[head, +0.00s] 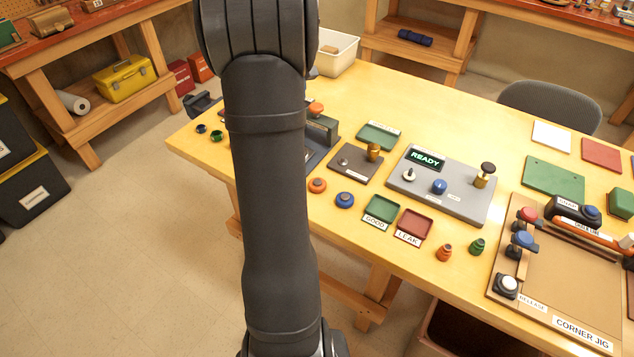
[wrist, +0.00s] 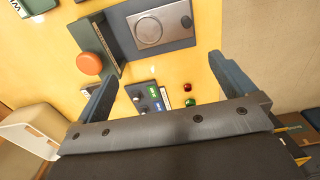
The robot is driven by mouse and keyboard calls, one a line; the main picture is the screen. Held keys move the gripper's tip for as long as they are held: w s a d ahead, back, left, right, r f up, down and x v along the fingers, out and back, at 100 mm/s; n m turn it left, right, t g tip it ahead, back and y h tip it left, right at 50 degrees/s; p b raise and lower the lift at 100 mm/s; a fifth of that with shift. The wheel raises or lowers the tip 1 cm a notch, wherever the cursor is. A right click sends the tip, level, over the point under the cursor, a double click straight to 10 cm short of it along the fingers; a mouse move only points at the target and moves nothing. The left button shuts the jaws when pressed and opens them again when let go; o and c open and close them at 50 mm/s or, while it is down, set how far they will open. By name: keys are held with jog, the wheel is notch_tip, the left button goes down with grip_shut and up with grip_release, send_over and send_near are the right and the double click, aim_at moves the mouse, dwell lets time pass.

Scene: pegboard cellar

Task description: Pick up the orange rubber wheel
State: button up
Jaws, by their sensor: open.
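Another orange disc (head: 316,108) shows at a dark green-grey block, partly behind my arm. In the wrist view, a plain orange disc (wrist: 89,63) lies beside a dark green bracket, left of my gripper. I cannot tell for sure which is the rubber wheel. My gripper (wrist: 162,68) is open, with nothing between its fingers; my arm hides it in the head view.
A grey plate with a round disc (wrist: 162,24) lies ahead of the fingers. A small dark device (wrist: 150,98) and red and green pieces (wrist: 188,94) lie near the table edge. A white bin (head: 337,50) stands at the back. The grey READY panel (head: 445,185) is right.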

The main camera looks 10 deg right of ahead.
jog(key=shift+c, duration=0.2)
jog(key=c, duration=0.7)
jog(key=shift+o, duration=0.2)
jog(key=s+d+f+m, duration=0.15)
jog(key=s+m, duration=0.35)
jog(key=m, duration=0.9)
jog(key=s+d+m, duration=0.3)
jog(key=s+m, duration=0.2)
jog(key=m, duration=0.8)
jog(key=f, duration=1.1)
jog(key=shift+s+d+f, duration=0.1)
jog(key=shift+s+f, duration=0.1)
jog(key=shift+s+d+f, duration=0.15)
jog(key=shift+f, duration=1.15)
jog(key=shift+s+d+f, duration=0.1)
jog(key=shift+s+f, duration=0.05)
jog(key=shift+f, duration=1.15)
